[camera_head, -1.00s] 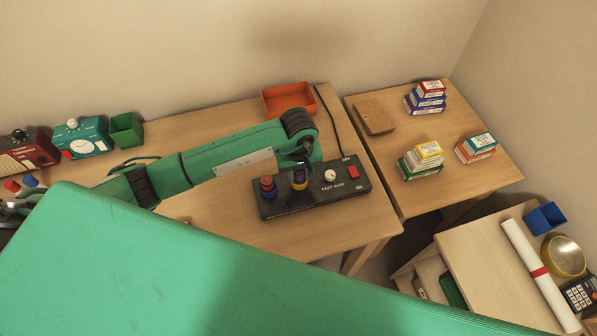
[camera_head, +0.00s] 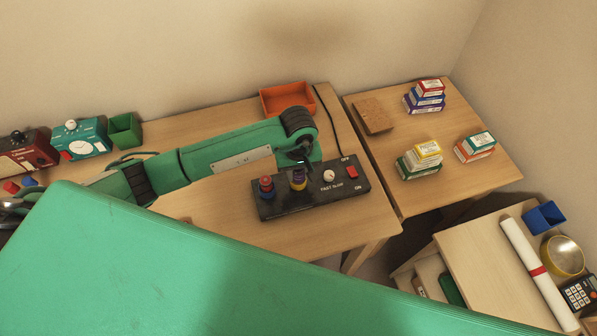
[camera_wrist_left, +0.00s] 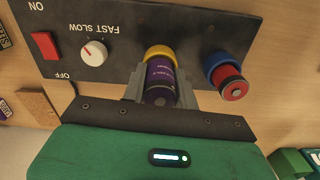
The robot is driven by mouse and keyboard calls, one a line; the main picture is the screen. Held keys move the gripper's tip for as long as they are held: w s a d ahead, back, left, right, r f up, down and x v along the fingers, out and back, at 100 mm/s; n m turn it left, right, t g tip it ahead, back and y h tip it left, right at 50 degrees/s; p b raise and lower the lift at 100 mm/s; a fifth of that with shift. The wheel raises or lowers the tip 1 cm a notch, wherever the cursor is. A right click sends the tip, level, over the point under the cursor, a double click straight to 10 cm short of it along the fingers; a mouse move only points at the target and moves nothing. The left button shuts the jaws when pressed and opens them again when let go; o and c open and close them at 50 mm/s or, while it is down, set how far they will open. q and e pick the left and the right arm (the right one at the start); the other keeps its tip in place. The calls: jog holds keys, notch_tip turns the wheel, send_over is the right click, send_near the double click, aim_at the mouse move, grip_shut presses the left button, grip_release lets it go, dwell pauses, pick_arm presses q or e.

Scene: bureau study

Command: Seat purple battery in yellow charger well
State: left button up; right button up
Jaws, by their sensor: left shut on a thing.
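The purple battery (camera_wrist_left: 161,84) is between the fingers of my left gripper (camera_wrist_left: 160,90) in the left wrist view, and the gripper is shut on it. The battery's far end meets the yellow charger well (camera_wrist_left: 160,51); how deep it sits inside I cannot tell. In the head view the purple battery (camera_head: 299,175) stands over the yellow well (camera_head: 299,186), just below my left gripper (camera_head: 301,162). The black charger (camera_head: 315,192) lies on the desk. A red battery (camera_wrist_left: 232,86) stands in the blue well (camera_wrist_left: 215,62) beside it. My right gripper is not in view.
The charger also has a white dial (camera_head: 329,175) and a red switch (camera_head: 352,171). An orange tray (camera_head: 288,99) stands behind my left arm. Small boxes (camera_head: 420,160) stand on the right-hand table. The desk in front of the charger (camera_head: 300,232) is clear.

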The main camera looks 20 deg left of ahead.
pick_arm(q)
jog(key=shift+w+a+b, duration=0.1)
jog(key=shift+w+b, duration=0.05)
jog(key=shift+b, duration=0.2)
dwell(0.3)
jog(key=shift+f+b, duration=0.5)
jog(key=shift+f+b, duration=0.25)
jog(key=shift+b, duration=0.05)
jog(key=shift+s+f, duration=0.25)
jog(key=shift+s, duration=0.15)
jog(key=shift+w+r, duration=0.2)
jog(key=shift+r, duration=0.15)
jog(key=shift+w+r, duration=0.1)
jog(key=shift+r, duration=0.25)
jog(key=shift+r, duration=0.15)
dwell(0.4)
jog(key=shift+w, duration=0.1)
dwell(0.5)
